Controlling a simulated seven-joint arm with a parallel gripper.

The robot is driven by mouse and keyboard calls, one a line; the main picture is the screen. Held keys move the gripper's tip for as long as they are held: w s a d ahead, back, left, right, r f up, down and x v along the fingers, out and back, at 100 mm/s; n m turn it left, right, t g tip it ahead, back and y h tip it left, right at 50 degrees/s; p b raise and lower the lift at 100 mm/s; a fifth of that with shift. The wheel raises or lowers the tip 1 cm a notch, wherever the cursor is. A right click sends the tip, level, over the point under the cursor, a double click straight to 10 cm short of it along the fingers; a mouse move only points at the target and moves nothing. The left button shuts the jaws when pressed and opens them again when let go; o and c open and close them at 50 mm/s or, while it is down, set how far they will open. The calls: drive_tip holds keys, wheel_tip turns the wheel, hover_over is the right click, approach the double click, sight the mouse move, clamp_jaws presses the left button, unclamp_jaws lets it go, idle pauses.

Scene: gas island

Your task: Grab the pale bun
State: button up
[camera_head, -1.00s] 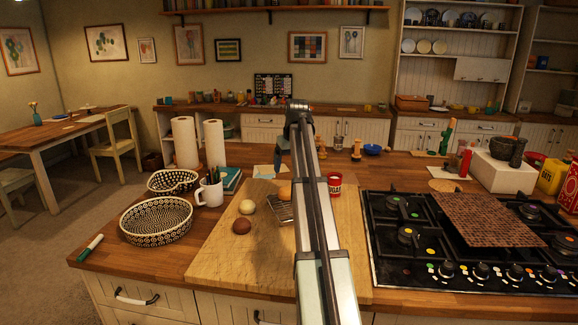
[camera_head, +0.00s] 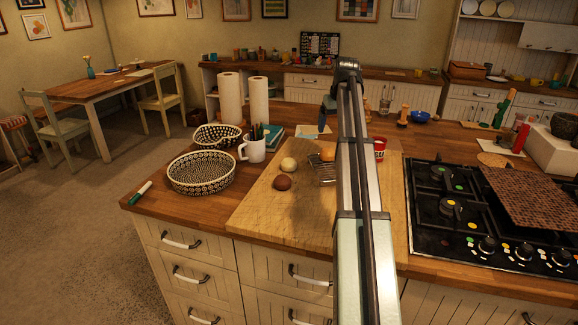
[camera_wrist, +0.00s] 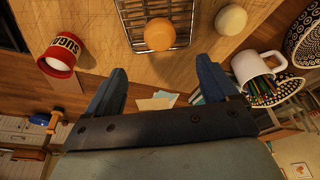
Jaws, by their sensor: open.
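The pale bun (camera_head: 289,164) is a small cream-coloured ball on the wooden board (camera_head: 252,206), behind a brown bun (camera_head: 282,183). It also shows at the top right of the wrist view (camera_wrist: 231,19). An orange bun (camera_head: 327,154) sits on a wire rack (camera_head: 324,171) to its right. My gripper shows in the wrist view (camera_wrist: 160,80) with its two blue fingers wide apart and nothing between them. It is apart from the pale bun, which lies beyond the right finger in that view. In the head view my arm hides most of the gripper.
A red sugar tin (camera_head: 380,147) stands right of the rack. A white mug of pencils (camera_head: 254,147) and patterned baskets (camera_head: 201,184) stand left of the board. The gas hob (camera_head: 440,240) lies to the right. The front of the board is clear.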

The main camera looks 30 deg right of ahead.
drive_tip(key=shift+o, duration=0.2)
drive_tip(key=n, duration=0.2)
approach(290, 161)
drive_tip(key=shift+y, duration=0.3)
drive_tip(key=x, duration=0.2)
drive_tip(key=w+x, duration=0.1)
drive_tip(key=x, duration=0.2)
drive_tip(key=shift+w+a, duration=0.1)
drive_tip(key=shift+a, duration=0.05)
drive_tip(key=shift+w+d+f, duration=0.1)
drive_tip(key=shift+d+f, duration=0.1)
drive_tip(key=shift+f, duration=0.95)
drive_tip(key=shift+d+f, duration=0.2)
drive_tip(key=shift+f, duration=0.95)
drive_tip(key=shift+w+f, duration=0.15)
drive_tip(key=shift+f, duration=0.25)
drive_tip(key=c, duration=1.1)
